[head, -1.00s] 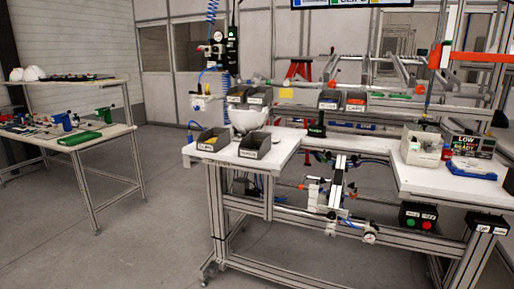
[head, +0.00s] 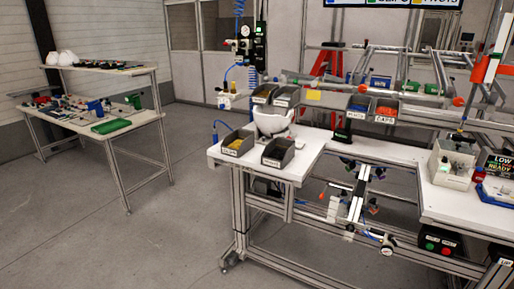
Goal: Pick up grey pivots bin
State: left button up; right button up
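Dark grey bins with white labels are at the workstation, most labels too small to read surely. On the table's left end stand a bin with yellow contents (head: 238,143) and, to its right, another grey bin (head: 278,154). Two more grey bins, a left one (head: 264,94) and a right one (head: 286,97), sit raised behind them. On the rack further right are a bin with blue contents (head: 359,108) and a bin with orange-red contents (head: 385,112), whose label seems to read CAPS. I cannot tell surely which bin holds pivots. Neither gripper shows.
A white helmet shell (head: 272,122) stands behind the front bins. The white worktable (head: 213,153) has a metal frame below. A light box (head: 452,165) is at right. A second table (head: 118,142) with tools stands at left. Grey floor (head: 120,240) is open in front.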

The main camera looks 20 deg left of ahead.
aim_at(277, 154)
jog(key=u, duration=0.45)
jog(key=i, duration=1)
